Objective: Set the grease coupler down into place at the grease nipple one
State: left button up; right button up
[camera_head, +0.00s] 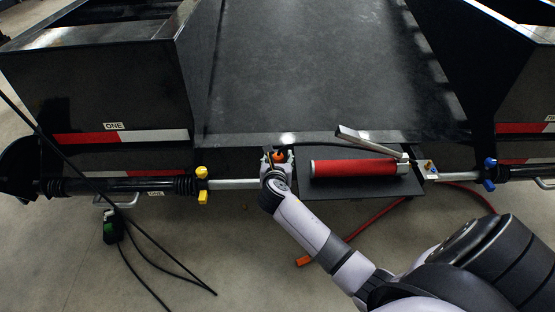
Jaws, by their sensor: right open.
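My right gripper (276,158) is at the front edge of the trailer frame, around or against a small orange piece (279,156). The jaws are open, but the fingers are small and partly hidden by my wrist. I cannot tell whether the orange piece is the grease coupler or touches the fingers. I cannot make out grease nipple one; labels reading ONE are on the left black panel (113,126) and below the left rod (155,194). A red hose (380,216) ends in an orange fitting (303,261) low beside my forearm. My left gripper is not in view.
A red grease gun (354,169) with a metal lever (368,140) lies on a black tray (345,190) right of my gripper. Yellow fittings (202,172) and blue fittings (490,162) sit on the rods. Black cables (150,255) hang at the left.

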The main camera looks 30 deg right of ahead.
jog(key=shift+s, duration=0.1)
jog(key=v, duration=1.2)
